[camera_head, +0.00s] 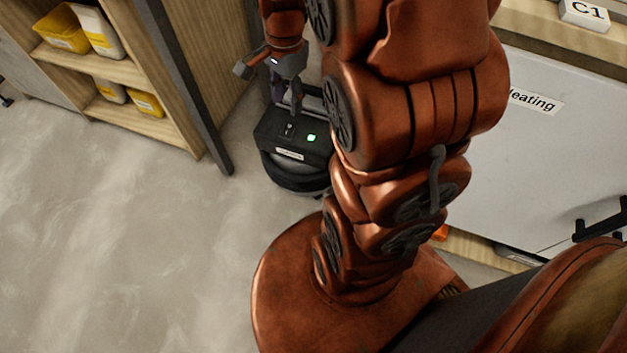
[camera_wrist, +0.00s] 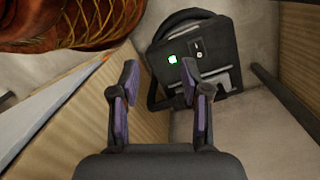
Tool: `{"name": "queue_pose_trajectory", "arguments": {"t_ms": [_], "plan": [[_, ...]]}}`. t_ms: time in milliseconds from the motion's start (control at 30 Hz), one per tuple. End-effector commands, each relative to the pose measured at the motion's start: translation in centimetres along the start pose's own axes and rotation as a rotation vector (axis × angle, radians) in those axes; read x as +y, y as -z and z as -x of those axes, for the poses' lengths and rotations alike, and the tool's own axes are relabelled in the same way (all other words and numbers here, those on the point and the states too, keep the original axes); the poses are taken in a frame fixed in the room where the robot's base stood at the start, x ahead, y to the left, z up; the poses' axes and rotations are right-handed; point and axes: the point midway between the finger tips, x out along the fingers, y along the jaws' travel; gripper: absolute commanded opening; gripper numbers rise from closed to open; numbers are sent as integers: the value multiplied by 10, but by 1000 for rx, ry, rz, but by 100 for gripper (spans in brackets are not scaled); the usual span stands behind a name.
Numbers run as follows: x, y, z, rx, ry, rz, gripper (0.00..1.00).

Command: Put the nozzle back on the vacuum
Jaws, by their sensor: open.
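The vacuum (camera_head: 283,150) is a dark, rounded floor unit with a flat black top, a small switch and a lit green light. It stands on the floor between the wooden shelf and the cabinet, and it also shows in the wrist view (camera_wrist: 213,45). My gripper (camera_wrist: 160,78) is open, with nothing seen between its purple-padded fingers. It points down over the vacuum; its right finger overlaps the vacuum's edge in the wrist view. A dark curved bar or hose runs along the vacuum's left side there. I cannot make out a separate nozzle.
A wooden shelf (camera_head: 176,122) with yellow-and-white containers (camera_head: 63,31) and a dark upright post (camera_head: 186,88) stands left of the vacuum. A white cabinet (camera_head: 540,150) labelled "Heating" is on the right. The floor (camera_head: 110,240) at left is clear.

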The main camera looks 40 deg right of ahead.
Motion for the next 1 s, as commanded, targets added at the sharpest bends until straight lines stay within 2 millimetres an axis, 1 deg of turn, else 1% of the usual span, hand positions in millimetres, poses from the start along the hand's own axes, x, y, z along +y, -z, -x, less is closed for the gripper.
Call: {"name": "queue_pose_trajectory", "arguments": {"t_ms": [33, 100, 167, 300, 500, 600, 700, 800, 1000], "plan": [[12, -15, 2, -2, -16, 97, 46], [30, -32, 4, -7, -42, 241, 46], [45, -46, 4, -13, -63, 364, 46], [82, -73, 5, -32, -111, 652, 46], [139, -103, 3, -73, -182, 1055, 46], [162, -111, 1, -94, -212, 1220, 46], [180, -116, 0, -114, -235, 1339, 46], [189, -119, -1, -126, -250, 1410, 46], [193, -120, -2, -132, -255, 1441, 46]]}}
